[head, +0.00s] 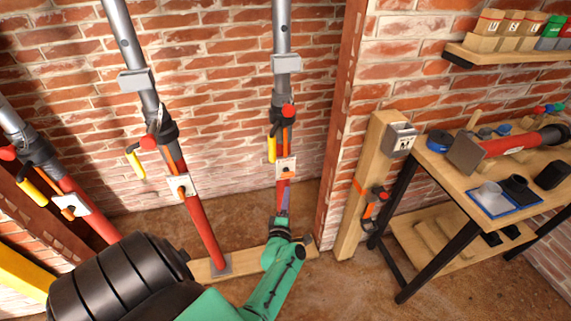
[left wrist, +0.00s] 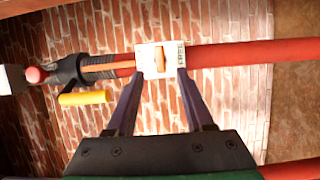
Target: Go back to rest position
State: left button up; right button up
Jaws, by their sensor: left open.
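My left gripper (head: 284,196) is at the lower middle of the head view, at the end of my green arm. It is in front of the lower red tube of the right-hand prop (head: 282,140), just below a white plate with an orange part (head: 286,167). In the left wrist view my left gripper (left wrist: 158,82) has its two dark fingers spread apart, with nothing held between them. The white plate (left wrist: 153,62) lies at the fingertips there; I cannot tell whether they touch it. My right gripper is not in view.
Two more props, a middle one (head: 172,142) and a left one (head: 62,177), lean before the brick wall. A wooden sill (head: 240,263) lies at their feet. A workbench (head: 452,179) stands right. Open floor (head: 345,290) shows at the lower right.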

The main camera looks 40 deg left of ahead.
pick_arm(q)
jog(key=shift+v, duration=1.35)
